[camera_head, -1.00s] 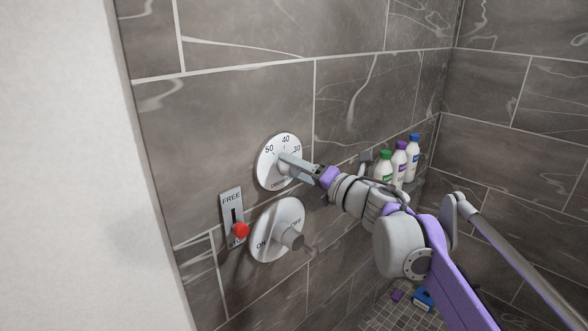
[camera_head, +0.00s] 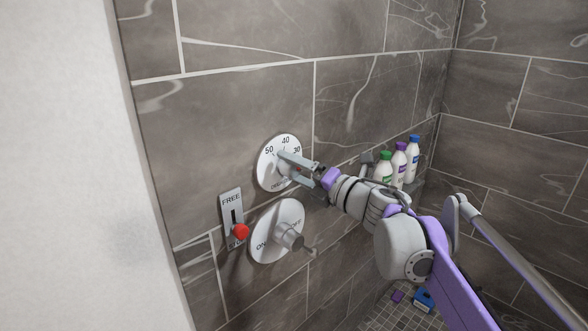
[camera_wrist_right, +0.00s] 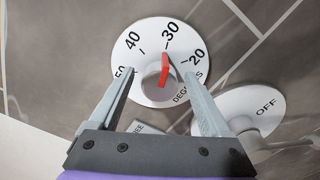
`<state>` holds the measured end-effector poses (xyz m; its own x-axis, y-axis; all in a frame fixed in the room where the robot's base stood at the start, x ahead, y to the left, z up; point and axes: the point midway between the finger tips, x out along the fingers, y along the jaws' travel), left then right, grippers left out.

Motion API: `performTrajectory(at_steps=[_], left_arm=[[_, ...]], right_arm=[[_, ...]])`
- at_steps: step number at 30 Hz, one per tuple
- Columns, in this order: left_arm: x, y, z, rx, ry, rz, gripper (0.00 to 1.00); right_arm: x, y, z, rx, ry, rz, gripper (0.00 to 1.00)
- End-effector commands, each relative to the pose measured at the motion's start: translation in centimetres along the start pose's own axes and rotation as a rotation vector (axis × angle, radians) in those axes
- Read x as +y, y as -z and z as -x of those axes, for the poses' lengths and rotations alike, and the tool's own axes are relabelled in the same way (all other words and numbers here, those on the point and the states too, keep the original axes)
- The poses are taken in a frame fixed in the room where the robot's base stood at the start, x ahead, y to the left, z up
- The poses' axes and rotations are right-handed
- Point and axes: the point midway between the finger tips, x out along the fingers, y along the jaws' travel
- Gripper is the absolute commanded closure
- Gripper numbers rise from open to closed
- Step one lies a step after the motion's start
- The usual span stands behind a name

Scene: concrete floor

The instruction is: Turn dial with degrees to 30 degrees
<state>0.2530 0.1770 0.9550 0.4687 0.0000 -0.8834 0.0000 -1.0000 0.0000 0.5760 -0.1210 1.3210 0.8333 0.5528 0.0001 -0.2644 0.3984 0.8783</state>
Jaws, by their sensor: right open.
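The degrees dial (camera_head: 268,150) is a round white plate on the tiled wall, marked with numbers and the word degrees. In the right wrist view the dial (camera_wrist_right: 125,60) has a grey knob with a red pointer (camera_wrist_right: 165,70). The pointer's tip is at or very near the tick for 30. My right gripper (camera_head: 292,167) is at the knob with its two fingers spread. In the right wrist view the gripper (camera_wrist_right: 156,70) has one finger on each side of the knob, apparently clear of it. The fingers hide part of the dial in the head view. My left gripper is not in view.
A second white ON/OFF dial (camera_head: 268,222) with a protruding handle is just below. A FREE slide plate (camera_head: 231,205) with a red knob (camera_head: 240,232) is at its left. Several bottles (camera_head: 399,163) stand on a ledge at right. Small items lie on the floor.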

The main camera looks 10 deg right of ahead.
Motion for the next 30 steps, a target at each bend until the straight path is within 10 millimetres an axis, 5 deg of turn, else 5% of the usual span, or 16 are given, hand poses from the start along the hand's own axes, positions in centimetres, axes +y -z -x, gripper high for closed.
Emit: performTrajectory(at_steps=[16, 30], left_arm=[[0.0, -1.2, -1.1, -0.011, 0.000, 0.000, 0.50], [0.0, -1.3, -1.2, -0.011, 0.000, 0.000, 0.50]], right_arm=[[-0.2, -0.1, 9.4, -0.003, 0.003, 0.000, 0.19], [0.0, 0.0, 10.6, 0.000, 0.000, 0.000, 0.19]])
